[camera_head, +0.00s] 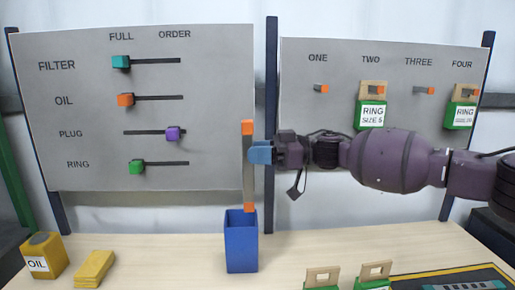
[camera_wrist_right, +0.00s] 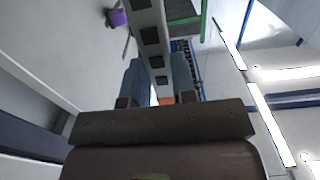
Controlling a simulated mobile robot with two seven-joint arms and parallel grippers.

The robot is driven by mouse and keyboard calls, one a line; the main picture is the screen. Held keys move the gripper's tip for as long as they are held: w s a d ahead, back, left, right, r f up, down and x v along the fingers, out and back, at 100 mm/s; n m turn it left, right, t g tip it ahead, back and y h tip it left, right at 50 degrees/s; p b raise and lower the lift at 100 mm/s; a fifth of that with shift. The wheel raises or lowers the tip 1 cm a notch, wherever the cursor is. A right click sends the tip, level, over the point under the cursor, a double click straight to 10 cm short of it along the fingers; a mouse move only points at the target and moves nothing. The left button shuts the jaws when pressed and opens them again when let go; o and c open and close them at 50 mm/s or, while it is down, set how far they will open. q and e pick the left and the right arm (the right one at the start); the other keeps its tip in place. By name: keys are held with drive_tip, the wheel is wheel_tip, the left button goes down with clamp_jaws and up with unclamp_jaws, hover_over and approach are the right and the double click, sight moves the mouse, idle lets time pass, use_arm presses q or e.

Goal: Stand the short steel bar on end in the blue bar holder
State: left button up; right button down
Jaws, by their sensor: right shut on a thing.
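The short steel bar (camera_head: 248,172) is grey with orange ends and hangs upright in the head view. My right gripper (camera_head: 259,152) comes in from the right and is shut on the bar's upper half, with blue fingers around it. The blue bar holder (camera_head: 241,243) stands on the table directly below. The bar's lower orange end is level with the holder's open top; I cannot tell whether it is just above or slightly inside. In the right wrist view, the blue fingers (camera_wrist_right: 158,80) show with a bit of orange between them. My left gripper is not in view.
A yellow OIL container (camera_head: 43,255) and a yellow block (camera_head: 94,268) lie left on the table (camera_head: 180,262). Green-and-tan tags (camera_head: 322,277) sit at the front right. A slider board (camera_head: 80,120) and a hook board (camera_head: 310,140) stand behind.

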drive_tip(key=shift+f+b, duration=0.8)
drive_tip(key=shift+f, duration=4.5)
drive_tip(key=c, duration=0.9)
unclamp_jaws()
drive_tip(key=shift+o, duration=0.3)
